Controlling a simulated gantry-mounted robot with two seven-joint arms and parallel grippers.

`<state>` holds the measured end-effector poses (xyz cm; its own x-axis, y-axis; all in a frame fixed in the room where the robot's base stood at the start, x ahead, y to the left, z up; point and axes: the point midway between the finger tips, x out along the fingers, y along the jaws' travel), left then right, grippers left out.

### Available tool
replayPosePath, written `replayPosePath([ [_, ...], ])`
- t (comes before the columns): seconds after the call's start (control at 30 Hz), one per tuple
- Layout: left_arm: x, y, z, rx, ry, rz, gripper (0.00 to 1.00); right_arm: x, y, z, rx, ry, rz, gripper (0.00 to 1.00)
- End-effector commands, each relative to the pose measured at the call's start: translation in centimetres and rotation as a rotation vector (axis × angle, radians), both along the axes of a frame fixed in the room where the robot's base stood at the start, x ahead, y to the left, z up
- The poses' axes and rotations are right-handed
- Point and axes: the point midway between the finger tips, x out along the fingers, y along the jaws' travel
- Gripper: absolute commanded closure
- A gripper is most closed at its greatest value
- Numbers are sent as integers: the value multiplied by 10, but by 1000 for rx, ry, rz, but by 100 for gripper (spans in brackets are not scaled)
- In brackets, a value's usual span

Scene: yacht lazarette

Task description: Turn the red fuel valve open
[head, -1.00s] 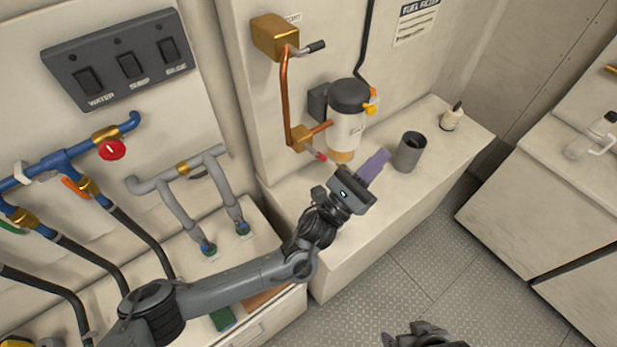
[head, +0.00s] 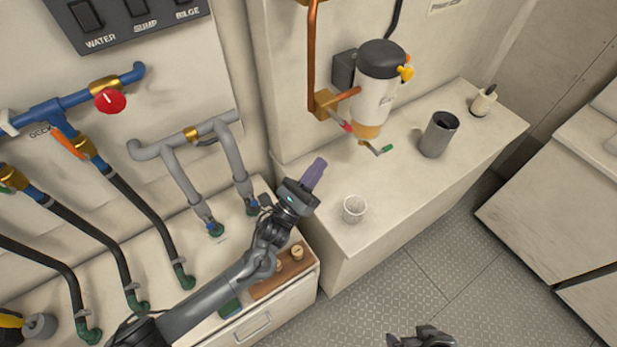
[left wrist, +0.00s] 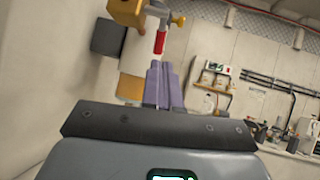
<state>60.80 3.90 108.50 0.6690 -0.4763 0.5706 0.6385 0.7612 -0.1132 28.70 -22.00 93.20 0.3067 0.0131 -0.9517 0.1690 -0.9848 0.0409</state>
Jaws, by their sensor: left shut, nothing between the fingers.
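The red fuel valve is a brass body (head: 325,103) on the copper pipe beside the white filter, with a short lever ending in a red grip (head: 347,127). The lever slants down and right in the head view. In the left wrist view the red grip (left wrist: 160,42) hangs just beyond the fingertips, below brass fittings (left wrist: 126,11). My left gripper (head: 317,170) has purple fingers, shut and empty, below and left of the red grip and apart from it. Its fingers also show in the left wrist view (left wrist: 163,80). My right gripper (head: 425,338) is partly cut off at the bottom edge.
A clear cup (head: 354,208), grey mug (head: 438,134) and small bottle (head: 483,100) stand there. A red round knob (head: 110,101) sits on blue piping at left.

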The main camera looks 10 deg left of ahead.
Motion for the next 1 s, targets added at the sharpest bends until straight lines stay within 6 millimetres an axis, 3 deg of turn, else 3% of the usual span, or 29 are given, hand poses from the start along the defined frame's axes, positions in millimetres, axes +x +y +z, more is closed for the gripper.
replayPosePath([
  [0.1,16,-12,16,-1,-2,0,100,0,0,6,1,0,0,0],
  [0.43,47,-34,41,-1,0,-1,100,0,2,15,8,0,-4,0],
  [1.0,55,-39,47,1,1,0,100,0,3,16,12,1,-7,0],
])
